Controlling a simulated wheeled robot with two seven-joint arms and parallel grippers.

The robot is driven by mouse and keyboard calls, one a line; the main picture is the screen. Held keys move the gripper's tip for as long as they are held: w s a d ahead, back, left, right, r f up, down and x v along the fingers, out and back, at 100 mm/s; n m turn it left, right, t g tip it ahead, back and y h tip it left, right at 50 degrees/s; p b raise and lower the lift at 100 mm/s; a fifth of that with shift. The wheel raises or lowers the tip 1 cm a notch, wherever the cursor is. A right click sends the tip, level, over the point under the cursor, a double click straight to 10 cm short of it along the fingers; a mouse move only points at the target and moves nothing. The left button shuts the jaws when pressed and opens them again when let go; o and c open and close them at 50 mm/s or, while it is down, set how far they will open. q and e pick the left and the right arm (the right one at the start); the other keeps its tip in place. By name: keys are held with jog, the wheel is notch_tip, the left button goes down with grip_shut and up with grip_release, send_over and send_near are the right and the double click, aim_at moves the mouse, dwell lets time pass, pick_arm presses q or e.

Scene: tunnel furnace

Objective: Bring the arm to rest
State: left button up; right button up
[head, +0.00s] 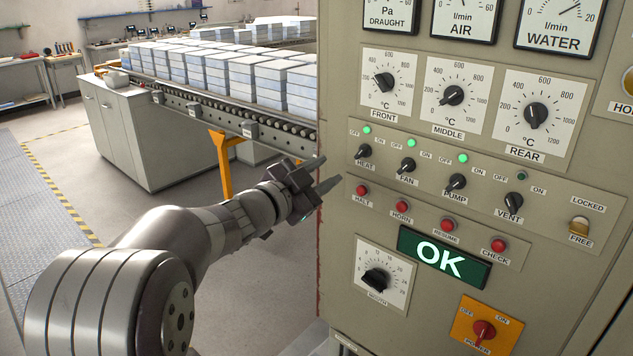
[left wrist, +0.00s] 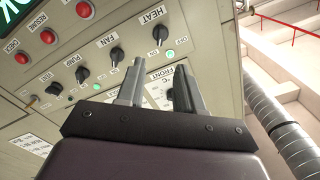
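My left gripper (head: 329,172) is in front of the left edge of the control panel (head: 600,160), beside the HEAT knob (head: 364,151) and HALT button (head: 362,190). Its two fingers are apart with nothing between them, and it touches no knob that I can see. The fingers also show in the left wrist view (left wrist: 160,68), with the panel beyond them. My right gripper is in neither view.
Lamps at HEAT, FAN and PUMP are green; the one at VENT (head: 513,202) is dark. A green display (head: 445,260) reads OK. A roller conveyor (head: 270,129) with stacked blocks (head: 245,80) runs behind my arm. A grey cabinet (head: 150,135) stands left; open floor lies before it.

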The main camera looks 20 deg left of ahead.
pick_arm(q)
jog(key=shift+v, duration=0.85)
jog(key=s+a+f+n+g+y+p, duration=0.1)
jog(key=s+a+f+n+g+y, duration=0.3)
jog(key=f, duration=0.4)
jog(key=s+a+f+n+g+y, duration=0.25)
jog(key=a+f+n+y, duration=0.2)
jog(key=f, duration=0.35)
jog(key=s+d+f+n+g+h+p, duration=0.1)
jog(key=s+d+f+g, duration=0.3)
jog(key=s+d, duration=0.2)
jog(key=s+d+f+n+g+h+p, duration=0.1)
jog(key=s+d+f+g, duration=0.4)
jog(key=s, duration=0.5)
jog(key=shift+s+d+p, duration=0.25)
jog(key=shift+d+p, duration=0.15)
jog(key=shift+d, duration=0.45)
